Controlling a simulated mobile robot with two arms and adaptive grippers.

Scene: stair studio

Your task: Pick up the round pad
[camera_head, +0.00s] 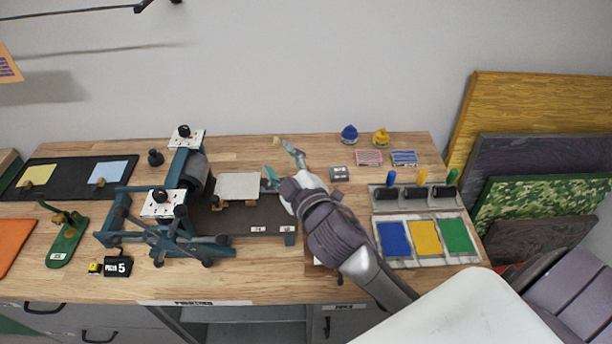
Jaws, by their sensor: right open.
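My right gripper (281,162) is open and empty over the bench, just right of the press. Its arm comes in from the lower right. No thing stands out clearly as the round pad. Two small rounded, knobbed things, one blue (349,133) and one yellow (380,138), stand at the back of the bench, right of the gripper and apart from it. A small dark rounded thing (155,157) stands left of the press. A small beige piece (277,141) lies just beyond the fingertips. My left gripper is out of view.
A teal press (220,240) with a roller (196,173) and a pale sheet (238,186) fills the middle of the wooden bench (315,147). Colour pads in a tray (395,262) and a rack of colour-handled tools (416,198) lie right. Boards (540,110) lean at far right.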

